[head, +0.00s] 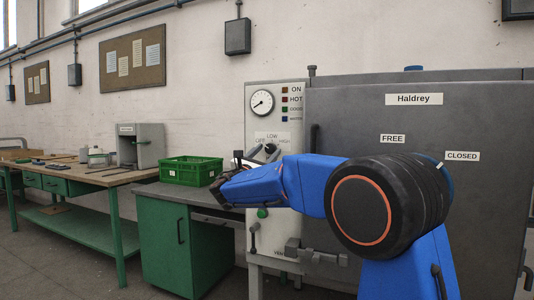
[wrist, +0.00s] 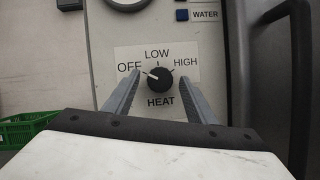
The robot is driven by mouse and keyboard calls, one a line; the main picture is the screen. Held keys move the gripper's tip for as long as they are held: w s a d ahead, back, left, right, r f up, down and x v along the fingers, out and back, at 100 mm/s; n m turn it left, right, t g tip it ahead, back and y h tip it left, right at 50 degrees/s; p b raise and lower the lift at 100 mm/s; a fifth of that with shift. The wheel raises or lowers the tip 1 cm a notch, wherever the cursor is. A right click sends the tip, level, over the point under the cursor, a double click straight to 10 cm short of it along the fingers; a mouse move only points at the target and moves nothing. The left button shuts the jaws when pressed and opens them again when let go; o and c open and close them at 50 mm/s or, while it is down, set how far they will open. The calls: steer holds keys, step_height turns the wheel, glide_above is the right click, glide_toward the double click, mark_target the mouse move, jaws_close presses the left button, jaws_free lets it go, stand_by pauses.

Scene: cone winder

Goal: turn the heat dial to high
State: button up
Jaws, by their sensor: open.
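The heat dial (wrist: 159,78) is a round black knob on a white label marked OFF, LOW, HIGH and HEAT. Its white pointer mark faces up and left, toward OFF. In the head view the dial (head: 270,148) is small and partly crowded by my gripper. My gripper (wrist: 160,80) is open, with one grey finger on the left of the dial and one on the right. Gaps show between both fingers and the knob, so neither seems to touch it. How far the fingertips are from the panel is hard to tell.
A round gauge (head: 261,103) and lamp labels sit above the dial on the pale panel. A dark grey cabinet door (head: 420,115) with a handle stands to the right. A green crate (head: 191,171) rests on the bench at left.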

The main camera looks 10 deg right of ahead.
steer(key=shift+w+d, duration=0.1)
steer(key=shift+c, duration=0.4)
steer(key=c, duration=1)
steer(key=shift+o, duration=0.2)
